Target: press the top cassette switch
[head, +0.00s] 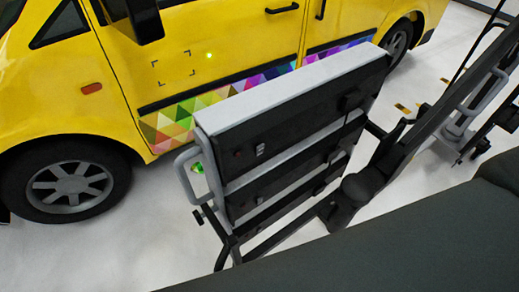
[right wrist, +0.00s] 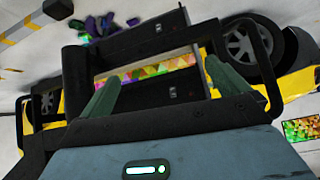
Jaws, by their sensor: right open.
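The cassette unit (head: 290,125) stands tilted in the head view, with several black cassettes stacked under a light grey top. On the front of the top cassette (head: 300,130) are a small red spot (head: 237,153) and a white switch-like mark (head: 260,149). In the right wrist view, black cassette panels (right wrist: 150,40) carry small red-marked switches (right wrist: 158,28), (right wrist: 172,92); I cannot tell which is the top one. My right gripper (right wrist: 161,70) is open, its two greenish fingers apart and pointing towards the panels, with nothing seen between them in grasp. My left gripper is not in view.
A yellow van (head: 210,55) with a colourful triangle stripe stands close behind the unit. A grey side handle (head: 185,172) sticks out at the unit's left, and a black frame arm (head: 400,140) at its right. White floor (head: 150,240) is clear at the lower left.

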